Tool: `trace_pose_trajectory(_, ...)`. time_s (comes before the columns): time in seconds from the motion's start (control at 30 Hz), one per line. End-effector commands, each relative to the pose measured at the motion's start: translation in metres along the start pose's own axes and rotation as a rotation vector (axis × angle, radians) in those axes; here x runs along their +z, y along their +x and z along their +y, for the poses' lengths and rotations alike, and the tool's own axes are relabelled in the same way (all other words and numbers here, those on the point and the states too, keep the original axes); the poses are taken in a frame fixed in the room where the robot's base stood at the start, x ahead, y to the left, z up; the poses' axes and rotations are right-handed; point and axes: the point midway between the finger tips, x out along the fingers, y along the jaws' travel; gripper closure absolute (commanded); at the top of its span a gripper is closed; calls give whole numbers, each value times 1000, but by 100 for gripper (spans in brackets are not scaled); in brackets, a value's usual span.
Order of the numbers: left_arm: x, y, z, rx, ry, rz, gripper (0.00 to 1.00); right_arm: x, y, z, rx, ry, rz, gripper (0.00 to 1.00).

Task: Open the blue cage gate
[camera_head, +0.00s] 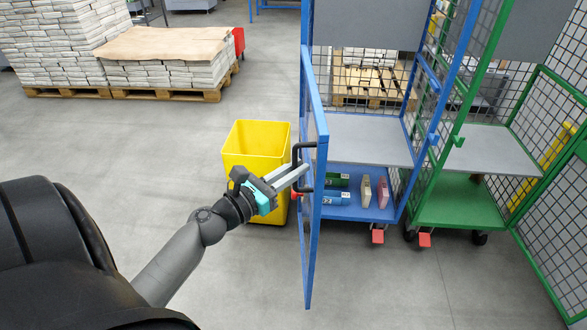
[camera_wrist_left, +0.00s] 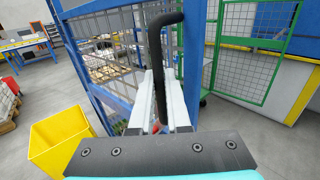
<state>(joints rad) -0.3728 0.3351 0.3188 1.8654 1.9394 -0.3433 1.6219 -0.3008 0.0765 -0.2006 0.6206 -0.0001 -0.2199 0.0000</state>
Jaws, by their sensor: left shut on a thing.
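The blue cage (camera_head: 370,215) stands right of centre in the head view, with a grey shelf and several small packages on its blue floor. Its blue gate (camera_head: 313,220) is swung out toward me and shows nearly edge-on. A black bent handle (camera_head: 297,152) is fixed to the gate; it also shows in the left wrist view (camera_wrist_left: 157,45). My left gripper (camera_head: 303,172) is shut on the handle, its light fingers on either side of the bar in the left wrist view (camera_wrist_left: 162,95). My right gripper is not in view.
A yellow bin (camera_head: 256,150) stands on the floor just behind and left of my left gripper. A green cage (camera_head: 460,200) with an open mesh gate stands right of the blue one. Newspaper stacks (camera_head: 165,75) are at the back left. The floor at front right is clear.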

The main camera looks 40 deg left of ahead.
Motion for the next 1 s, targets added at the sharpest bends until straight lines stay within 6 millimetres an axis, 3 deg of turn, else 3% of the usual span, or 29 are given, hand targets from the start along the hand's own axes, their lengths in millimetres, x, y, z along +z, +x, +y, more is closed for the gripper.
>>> trace_pose_trajectory(0.27, 1, 0, 3, 7, 2, -3, 100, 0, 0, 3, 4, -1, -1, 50)
trace_pose_trajectory(0.3, 1, 0, 3, 8, 2, -3, 84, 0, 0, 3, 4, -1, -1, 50)
trace_pose_trajectory(0.57, 1, 0, 2, 5, 2, -2, 55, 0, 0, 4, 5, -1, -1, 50)
trace_pose_trajectory(0.83, 0, -1, 1, 3, 2, -1, 55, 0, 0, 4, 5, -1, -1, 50)
trace_pose_trajectory(1.0, -1, -14, 1, 5, 0, 1, 55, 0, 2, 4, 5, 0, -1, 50)
